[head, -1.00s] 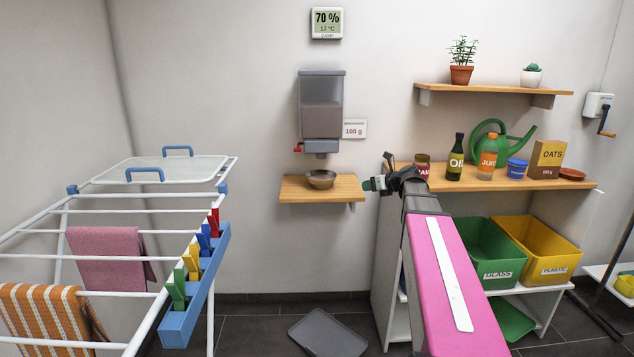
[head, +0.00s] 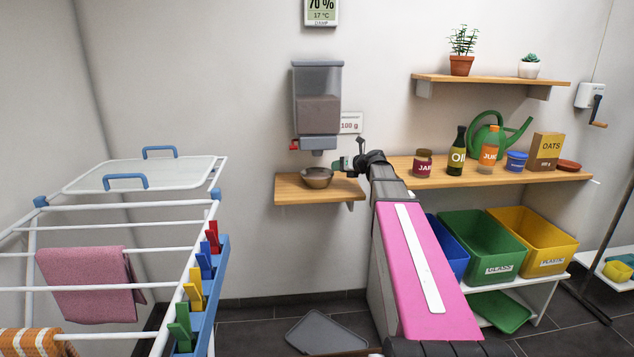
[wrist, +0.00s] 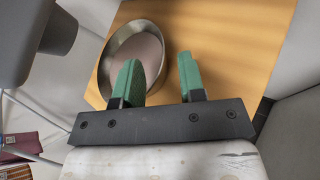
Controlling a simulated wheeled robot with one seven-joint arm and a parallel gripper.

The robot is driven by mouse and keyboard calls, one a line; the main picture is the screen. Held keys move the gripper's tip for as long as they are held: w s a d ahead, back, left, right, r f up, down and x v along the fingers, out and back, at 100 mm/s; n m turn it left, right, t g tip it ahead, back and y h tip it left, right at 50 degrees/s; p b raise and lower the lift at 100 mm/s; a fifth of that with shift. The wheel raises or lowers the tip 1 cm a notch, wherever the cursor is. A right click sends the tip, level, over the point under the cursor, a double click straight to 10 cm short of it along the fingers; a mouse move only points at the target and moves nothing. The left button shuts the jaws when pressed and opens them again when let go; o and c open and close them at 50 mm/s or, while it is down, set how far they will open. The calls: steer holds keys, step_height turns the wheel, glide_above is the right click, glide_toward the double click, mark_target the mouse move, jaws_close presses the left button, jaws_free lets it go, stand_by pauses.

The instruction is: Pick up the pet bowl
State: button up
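The pet bowl (head: 317,179) is a round metal bowl standing upright on a small wooden shelf (head: 290,193) under the dispenser. In the wrist view the bowl (wrist: 108,68) shows its shiny rim and a smooth brownish-pink surface inside. My gripper (head: 343,163) is just right of the bowl and slightly higher. In the wrist view its two green fingers (wrist: 158,68) are apart with nothing held. The left finger overlaps the bowl, and the bowl's right rim shows in the gap between the fingers. I cannot tell whether they touch it.
A grey dispenser (head: 318,105) with a red lever hangs on the wall above the bowl. A longer shelf (head: 500,176) with a jar, bottles and an oats box is to the right. A drying rack (head: 130,205) with cloths and pegs stands left. A grey mat (head: 318,333) lies on the floor.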

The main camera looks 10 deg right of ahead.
steer(key=shift+x, duration=2.75)
jaws_close()
